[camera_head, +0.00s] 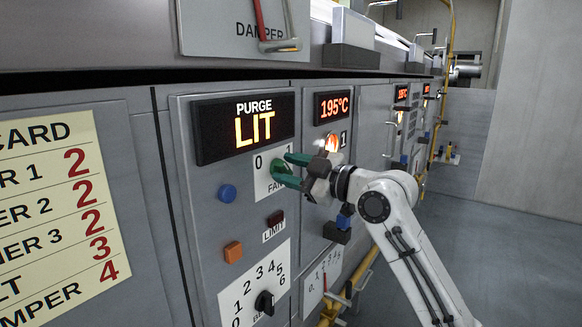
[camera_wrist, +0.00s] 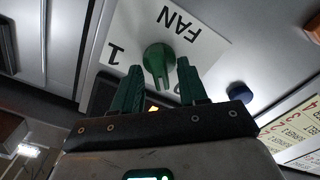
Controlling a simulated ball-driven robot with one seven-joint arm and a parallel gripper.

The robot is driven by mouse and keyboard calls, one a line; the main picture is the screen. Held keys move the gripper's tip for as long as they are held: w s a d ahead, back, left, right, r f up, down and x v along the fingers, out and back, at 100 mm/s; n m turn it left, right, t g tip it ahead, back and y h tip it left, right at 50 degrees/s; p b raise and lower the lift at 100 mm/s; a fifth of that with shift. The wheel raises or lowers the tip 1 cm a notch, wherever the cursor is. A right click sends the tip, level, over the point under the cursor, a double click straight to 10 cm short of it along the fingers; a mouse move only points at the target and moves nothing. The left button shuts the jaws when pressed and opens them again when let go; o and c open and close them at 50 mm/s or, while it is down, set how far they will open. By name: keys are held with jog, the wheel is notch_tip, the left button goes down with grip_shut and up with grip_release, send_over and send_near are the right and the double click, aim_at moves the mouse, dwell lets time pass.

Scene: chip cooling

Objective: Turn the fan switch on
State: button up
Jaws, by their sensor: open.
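The fan switch is a green rotary knob (camera_wrist: 157,58) on a white plate (camera_wrist: 195,45) marked FAN, 0 and 1. In the wrist view its grip bar points down the picture, nearer the 0 than the 1. My gripper (camera_wrist: 160,68) is open, with one green finger on each side of the bar. A gap shows between bar and fingers in that view. In the head view my gripper (camera_head: 284,168) is at the plate, coming from the right. I cannot tell whether a finger touches the knob.
Above the plate a display (camera_head: 246,125) reads PURGE LIT. A blue button (camera_head: 228,193), an orange button (camera_head: 233,252) and a dark LIMIT button (camera_head: 275,217) sit nearby. A numbered black dial (camera_head: 264,303) is below. The floor (camera_head: 505,240) to the right is open.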

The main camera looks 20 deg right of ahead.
grip_shut()
dwell(0.4)
jog(key=shift+m, duration=0.4)
jog(key=m, duration=0.5)
jog(key=m+p, duration=0.1)
jog(key=m, duration=0.1)
jog(key=shift+w+d+r+m, duration=0.1)
jog(key=shift+r+m, duration=0.05)
jog(key=shift+m, duration=0.15)
jog(key=m+p, duration=0.2)
jog(key=m, duration=0.2)
jog(key=shift+w+d+p, duration=0.1)
jog(key=shift+p, duration=0.25)
jog(key=shift+d+m+p, duration=0.1)
jog(key=shift+m+p, duration=0.7)
jog(key=shift+m, duration=0.9)
